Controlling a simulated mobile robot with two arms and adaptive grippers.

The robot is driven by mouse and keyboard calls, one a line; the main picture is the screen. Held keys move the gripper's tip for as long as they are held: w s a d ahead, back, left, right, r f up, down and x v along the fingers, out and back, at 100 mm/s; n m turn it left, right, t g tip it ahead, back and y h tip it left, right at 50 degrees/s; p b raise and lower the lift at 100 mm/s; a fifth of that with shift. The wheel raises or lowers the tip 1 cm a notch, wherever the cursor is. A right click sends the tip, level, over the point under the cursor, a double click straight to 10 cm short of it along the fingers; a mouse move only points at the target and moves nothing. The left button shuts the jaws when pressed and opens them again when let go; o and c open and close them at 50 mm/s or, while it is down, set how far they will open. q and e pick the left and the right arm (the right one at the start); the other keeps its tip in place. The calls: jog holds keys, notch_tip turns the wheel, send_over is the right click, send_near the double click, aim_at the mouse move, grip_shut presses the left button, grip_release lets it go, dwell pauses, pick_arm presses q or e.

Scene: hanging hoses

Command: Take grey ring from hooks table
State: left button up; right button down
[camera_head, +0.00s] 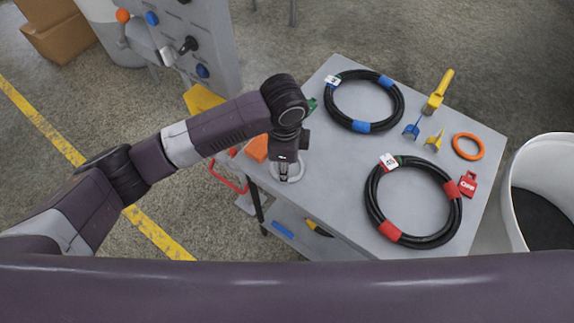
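The grey ring (298,174) lies at the left edge of the grey table (325,185), and my gripper hides part of it. My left gripper (283,175) points down over the ring's left part, with its fingertips at or very near it. The fingers look close together, but whether they are shut on the ring cannot be made out. My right gripper is not in view.
An orange block (257,148) sits beside the gripper. Two coiled black hoses, blue-banded (362,127) and red-banded (389,231), lie on the table. An orange ring (468,156) and yellow hook (437,92) lie right. A white bin (550,165) stands beyond. A panel (205,45) stands behind.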

pick_arm(q)
jog(key=f, duration=0.1)
jog(key=f+p, duration=0.1)
jog(key=f, duration=0.3)
jog(key=shift+w+a+f+p, duration=0.15)
jog(key=shift+w+f+p, duration=0.1)
jog(key=shift+w+p, duration=0.05)
jog(key=shift+f, duration=0.45)
grip_shut()
